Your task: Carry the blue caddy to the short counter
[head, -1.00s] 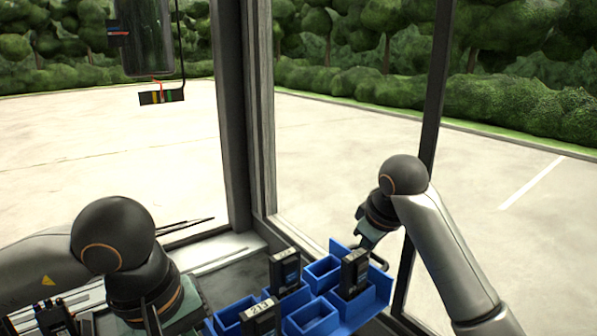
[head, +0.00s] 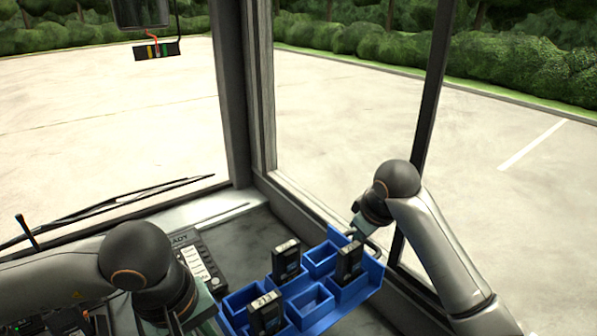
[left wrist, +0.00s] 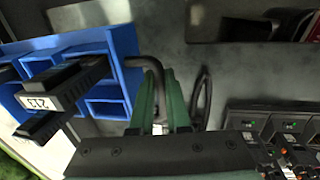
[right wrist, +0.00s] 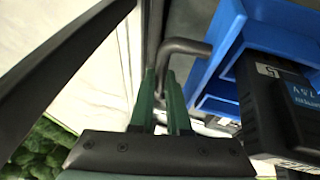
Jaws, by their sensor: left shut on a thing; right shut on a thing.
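The blue caddy (head: 318,316) is at the lower middle of the head view, with open compartments and three black handheld units standing in it. It also shows in the left wrist view (left wrist: 124,62) and in the right wrist view (right wrist: 218,52). My left gripper (left wrist: 160,98) is shut on a dark bent handle at one end of the caddy. My right gripper (right wrist: 165,95) is shut on the handle at the other end. The caddy looks roughly level; I cannot tell whether it touches a surface below. The short counter cannot be identified for certain.
A dark grey surface (head: 238,240) lies behind the caddy, with a labelled button panel (head: 198,262) at its left. Window posts (head: 246,110) and glass border the front and right, close to my right arm. Rows of small devices (left wrist: 285,125) stand beside my left gripper.

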